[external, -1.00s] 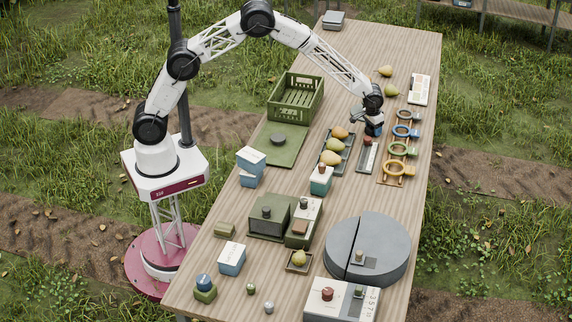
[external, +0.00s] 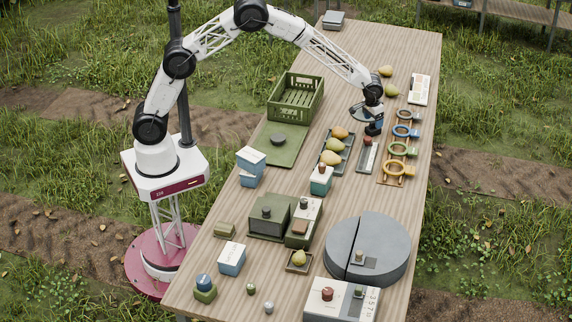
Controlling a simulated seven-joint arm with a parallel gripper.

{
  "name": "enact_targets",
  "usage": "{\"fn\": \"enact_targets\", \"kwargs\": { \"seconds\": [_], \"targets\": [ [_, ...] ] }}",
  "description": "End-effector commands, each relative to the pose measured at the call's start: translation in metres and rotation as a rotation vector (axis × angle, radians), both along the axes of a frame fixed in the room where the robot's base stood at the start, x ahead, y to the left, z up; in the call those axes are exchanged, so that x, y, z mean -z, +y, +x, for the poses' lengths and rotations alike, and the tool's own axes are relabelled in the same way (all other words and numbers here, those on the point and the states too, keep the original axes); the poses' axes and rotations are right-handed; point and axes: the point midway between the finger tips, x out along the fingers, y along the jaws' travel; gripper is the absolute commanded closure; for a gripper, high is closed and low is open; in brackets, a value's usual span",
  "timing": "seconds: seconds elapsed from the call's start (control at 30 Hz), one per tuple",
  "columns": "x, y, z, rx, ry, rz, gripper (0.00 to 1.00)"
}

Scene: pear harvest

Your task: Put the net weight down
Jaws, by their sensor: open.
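My gripper (external: 371,119) is open over the right side of the table, just beyond the far end of a narrow grey tray (external: 366,160). A small dark blue piece (external: 374,129) shows directly below the gripper, close to the table. I cannot tell whether it is the net weight or part of a finger, nor whether it touches the table. A small reddish-brown piece (external: 367,140) sits at the far end of the narrow tray. No other thing can be surely told as the net weight.
A rack of coloured rings (external: 399,151) stands right of the gripper. A dark tray of pears (external: 335,151) lies to its left. Loose pears (external: 390,90) and a white panel (external: 419,89) lie beyond. A green crate (external: 296,97) stands left.

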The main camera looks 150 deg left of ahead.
Motion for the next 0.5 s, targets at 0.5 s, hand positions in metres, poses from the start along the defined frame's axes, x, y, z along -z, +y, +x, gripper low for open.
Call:
{"fn": "enact_targets", "kwargs": {
  "seconds": [0.5],
  "targets": [
    [-0.067, -0.010, 0.000, 0.000, 0.000, 0.000, 0.21]
  ]
}}
